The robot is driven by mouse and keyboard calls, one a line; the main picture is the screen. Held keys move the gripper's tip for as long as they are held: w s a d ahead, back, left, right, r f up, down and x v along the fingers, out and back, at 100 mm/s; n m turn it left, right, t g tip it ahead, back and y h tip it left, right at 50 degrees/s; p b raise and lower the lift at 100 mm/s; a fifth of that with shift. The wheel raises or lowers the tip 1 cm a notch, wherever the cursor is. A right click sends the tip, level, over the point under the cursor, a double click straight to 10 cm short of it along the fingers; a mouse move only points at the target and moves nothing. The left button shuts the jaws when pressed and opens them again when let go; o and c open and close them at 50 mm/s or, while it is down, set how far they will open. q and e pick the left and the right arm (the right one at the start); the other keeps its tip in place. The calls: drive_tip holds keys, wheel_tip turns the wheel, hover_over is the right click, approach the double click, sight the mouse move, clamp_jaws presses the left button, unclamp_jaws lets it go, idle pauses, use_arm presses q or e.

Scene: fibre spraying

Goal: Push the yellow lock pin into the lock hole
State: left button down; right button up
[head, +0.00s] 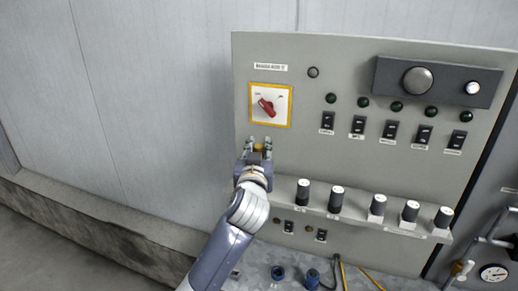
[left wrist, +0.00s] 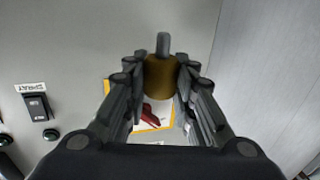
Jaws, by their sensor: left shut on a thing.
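My left gripper (head: 258,145) is in front of the grey control panel, just below the red rotary switch (head: 267,105) on its white plate with a yellow border. It is shut on the yellow lock pin (head: 259,148), of which only a little shows in the head view. In the left wrist view the pin (left wrist: 160,77) is a dark yellow cylinder between the fingers (left wrist: 162,80), with a grey rod sticking out of its far end. The red switch (left wrist: 151,113) shows behind it. I cannot make out the lock hole. My right gripper is not in view.
The grey panel (head: 330,60) carries black switches and green lamps at the upper right. Blue connectors (head: 312,278) and yellow cables lie below. The wall at left is bare.

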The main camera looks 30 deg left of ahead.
use_arm(q)
drive_tip(key=shift+f+b, duration=0.3)
drive_tip(key=shift+f, duration=0.4)
drive_tip(key=shift+s+f+b, duration=0.1)
drive_tip(key=shift+f+b, duration=0.95)
drive_tip(key=shift+f, duration=0.25)
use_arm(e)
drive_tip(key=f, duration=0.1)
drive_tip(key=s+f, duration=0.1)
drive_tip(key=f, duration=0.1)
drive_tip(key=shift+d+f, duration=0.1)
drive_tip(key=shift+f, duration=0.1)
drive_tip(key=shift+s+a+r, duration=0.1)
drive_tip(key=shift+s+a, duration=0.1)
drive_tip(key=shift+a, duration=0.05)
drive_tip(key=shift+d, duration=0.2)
